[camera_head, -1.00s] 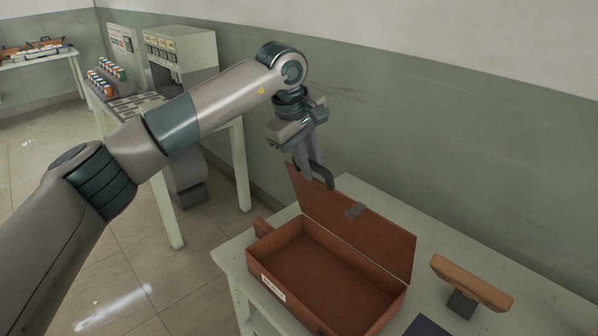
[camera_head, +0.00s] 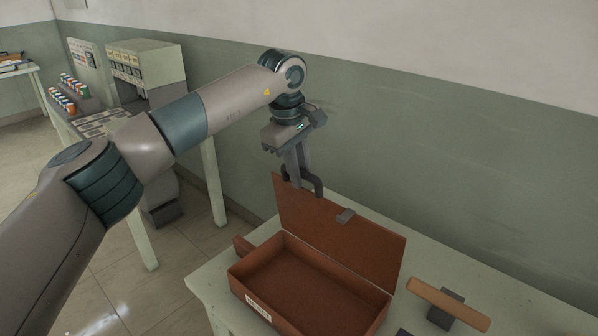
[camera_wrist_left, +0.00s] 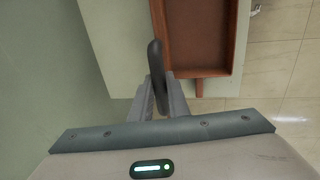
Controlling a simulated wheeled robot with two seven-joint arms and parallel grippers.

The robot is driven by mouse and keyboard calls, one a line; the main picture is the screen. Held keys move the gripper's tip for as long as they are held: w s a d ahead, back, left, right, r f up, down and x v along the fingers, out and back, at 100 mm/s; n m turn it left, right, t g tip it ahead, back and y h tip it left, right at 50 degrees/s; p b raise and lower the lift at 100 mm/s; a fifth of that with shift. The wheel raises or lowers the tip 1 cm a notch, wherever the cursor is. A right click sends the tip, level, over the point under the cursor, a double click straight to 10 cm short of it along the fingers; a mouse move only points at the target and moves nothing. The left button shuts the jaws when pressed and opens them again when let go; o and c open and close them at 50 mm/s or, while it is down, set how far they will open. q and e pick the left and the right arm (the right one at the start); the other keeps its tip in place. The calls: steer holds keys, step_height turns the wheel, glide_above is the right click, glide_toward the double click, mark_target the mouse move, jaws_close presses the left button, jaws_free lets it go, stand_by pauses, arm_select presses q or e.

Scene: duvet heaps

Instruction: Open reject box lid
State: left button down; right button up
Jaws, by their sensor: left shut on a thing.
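The brown reject box (camera_head: 290,318) with a white label stands on the pale table. Its brown lid (camera_head: 345,240) is raised steeply at the back, with the box interior exposed. My left gripper (camera_head: 303,184) is at the lid's upper left corner, shut on a dark curved handle (camera_head: 319,185). In the left wrist view the dark handle (camera_wrist_left: 156,62) lies between the fingers, beside the box (camera_wrist_left: 238,40). I cannot tell how the handle joins the lid. My right gripper is out of view.
A wooden-topped block on a dark stand (camera_head: 449,300) is right of the box on the table (camera_head: 205,290). A green wall (camera_head: 450,190) rises close behind. Another table with a cabinet (camera_head: 150,65) and small coloured containers (camera_head: 70,90) stands at the left.

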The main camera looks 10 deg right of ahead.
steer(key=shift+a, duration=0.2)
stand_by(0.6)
arm_select(q)
steer(key=c, duration=1.7)
jaws_free()
